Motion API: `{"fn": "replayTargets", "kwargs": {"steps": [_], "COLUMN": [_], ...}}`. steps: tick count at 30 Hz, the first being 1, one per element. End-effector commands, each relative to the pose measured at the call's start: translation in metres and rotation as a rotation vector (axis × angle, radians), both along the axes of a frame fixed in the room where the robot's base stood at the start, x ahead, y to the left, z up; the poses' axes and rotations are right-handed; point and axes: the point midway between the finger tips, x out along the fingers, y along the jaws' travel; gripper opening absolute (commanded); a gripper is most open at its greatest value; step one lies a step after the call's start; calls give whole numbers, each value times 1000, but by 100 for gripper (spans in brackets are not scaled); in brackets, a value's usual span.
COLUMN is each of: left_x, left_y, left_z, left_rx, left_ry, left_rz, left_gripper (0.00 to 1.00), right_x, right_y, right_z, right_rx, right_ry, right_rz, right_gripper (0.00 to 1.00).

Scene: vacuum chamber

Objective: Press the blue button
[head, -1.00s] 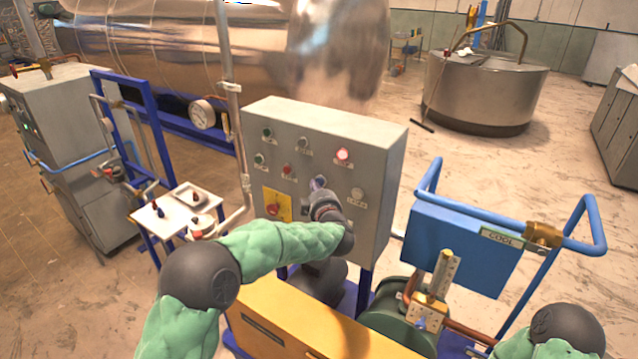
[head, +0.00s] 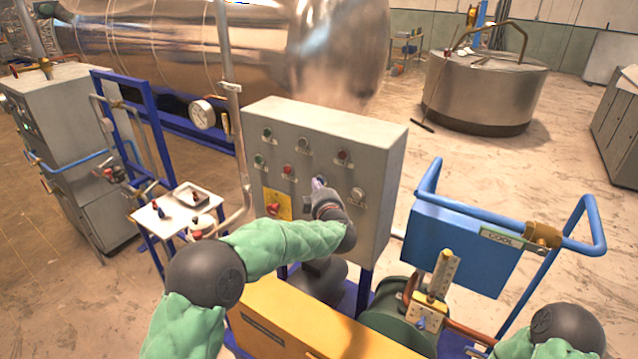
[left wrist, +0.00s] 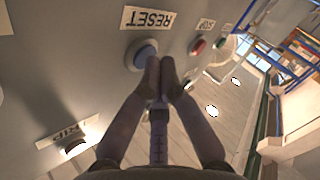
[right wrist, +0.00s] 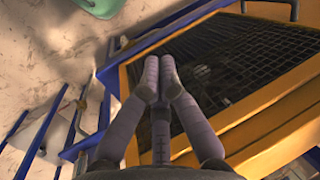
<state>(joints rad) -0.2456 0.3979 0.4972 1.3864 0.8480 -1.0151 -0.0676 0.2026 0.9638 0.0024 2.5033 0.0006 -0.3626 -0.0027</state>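The blue button (left wrist: 146,56) sits in a pale round collar on the grey control panel (head: 376,130), beside a label reading RESET (left wrist: 150,19) in the left wrist view. My left gripper (left wrist: 160,68) is shut, its fingertips together at the right edge of the button, seeming to touch or nearly touch it. In the head view my left gripper (head: 318,186) is at the panel's middle and mostly hides the button. My right gripper (right wrist: 158,72) is shut and empty, above a yellow-framed mesh.
Other panel controls include a red button (left wrist: 197,45), a TRIP button (left wrist: 74,147) and a yellow plate with a red knob (head: 274,206). A yellow cabinet (head: 300,318) and a blue cart (head: 465,245) stand in front and to the right. A small white table (head: 178,211) is at left.

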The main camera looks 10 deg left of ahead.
Motion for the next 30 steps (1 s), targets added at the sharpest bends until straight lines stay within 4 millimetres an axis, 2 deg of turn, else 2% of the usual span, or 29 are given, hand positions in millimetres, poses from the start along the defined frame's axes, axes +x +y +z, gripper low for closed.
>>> {"fn": "replayTargets", "kwargs": {"steps": [10,21,30], "left_x": [0,-15,-16], "left_y": [0,5,5], "left_z": [1,0,0], "left_rx": [0,-1,-1], "left_ry": [-2,-1,-1], "left_rz": [0,-1,-1], "left_gripper": [0,0,0], "right_x": [0,0,0], "right_y": [0,0,0], "right_z": [0,-7,-7], "right_rx": [0,0,0], "right_ry": [0,0,0], "right_rz": [0,0,0], "right_gripper": [0,0,0]}}
